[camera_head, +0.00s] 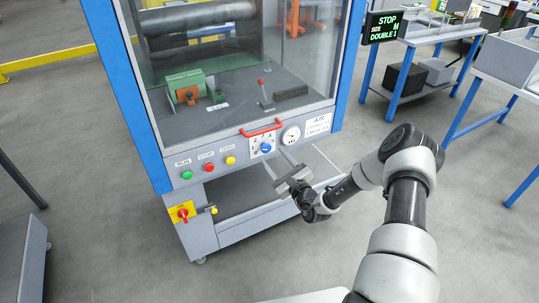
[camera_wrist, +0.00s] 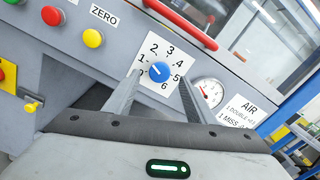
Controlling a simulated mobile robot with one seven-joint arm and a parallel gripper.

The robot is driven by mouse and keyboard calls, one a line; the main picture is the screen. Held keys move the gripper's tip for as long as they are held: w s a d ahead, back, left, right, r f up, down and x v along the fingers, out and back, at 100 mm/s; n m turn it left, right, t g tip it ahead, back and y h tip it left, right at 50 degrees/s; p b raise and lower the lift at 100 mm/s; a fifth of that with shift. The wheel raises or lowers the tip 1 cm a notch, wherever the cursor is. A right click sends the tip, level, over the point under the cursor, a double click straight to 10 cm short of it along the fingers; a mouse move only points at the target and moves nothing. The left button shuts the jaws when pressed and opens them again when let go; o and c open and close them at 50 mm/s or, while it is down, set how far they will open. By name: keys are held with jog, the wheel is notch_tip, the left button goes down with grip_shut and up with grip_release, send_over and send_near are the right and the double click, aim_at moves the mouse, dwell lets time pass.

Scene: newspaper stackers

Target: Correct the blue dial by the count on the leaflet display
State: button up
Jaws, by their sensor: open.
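The display (camera_head: 384,26) reads STOP, SIZE M, DOUBLE 1.
A pressure gauge (camera_wrist: 209,92) and an AIR placard (camera_wrist: 240,108) are right of the dial. A red handle (camera_wrist: 182,20) runs above it. Yellow (camera_head: 230,160), red (camera_head: 209,167) and green (camera_head: 187,175) buttons are left. A yellow-backed red switch (camera_head: 182,212) is lower left.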

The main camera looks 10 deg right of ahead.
aim_at(267, 149)
jog(key=shift+b+x, duration=0.3)
jog(key=shift+x, duration=1.85)
jog(key=shift+c, duration=0.4)
jog(key=c, duration=0.9)
jog(key=shift+m+p, duration=0.5)
jog(key=shift+m, duration=0.6)
jog(key=shift+c, duration=0.2)
jog(key=shift+m, duration=1.1)
jog(key=o, duration=1)
jog(key=shift+d, duration=0.1)
